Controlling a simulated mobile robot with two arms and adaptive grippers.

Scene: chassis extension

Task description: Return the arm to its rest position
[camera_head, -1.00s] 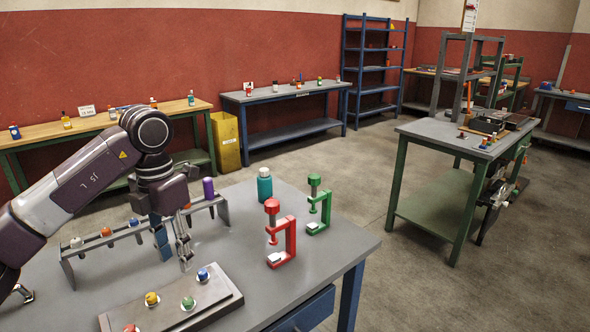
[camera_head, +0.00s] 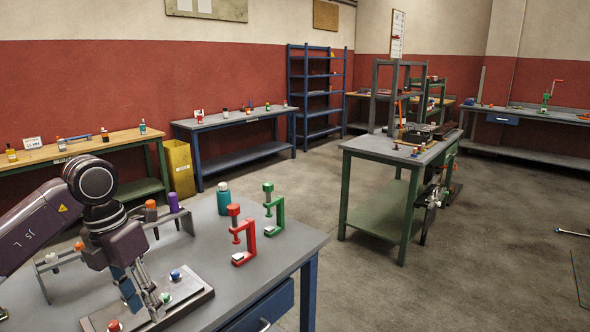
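My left arm comes in from the left, and its gripper (camera_head: 143,305) points down over the near workbench (camera_head: 240,250). Its two fingers look apart with nothing visible between them. In the picture the fingers overlap a low base plate (camera_head: 200,300). The plate carries a red knob (camera_head: 114,325), a green knob (camera_head: 166,298) and a blue knob (camera_head: 175,275). I cannot tell if the fingertips touch the plate or hang above it. My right gripper is not in view.
A long rack (camera_head: 187,222) with orange and purple (camera_head: 173,202) pieces stands behind the gripper. A teal bottle (camera_head: 223,200), a red clamp (camera_head: 242,240) and a green clamp (camera_head: 273,212) stand on the bench. A green-legged table (camera_head: 375,148) stands right across open floor.

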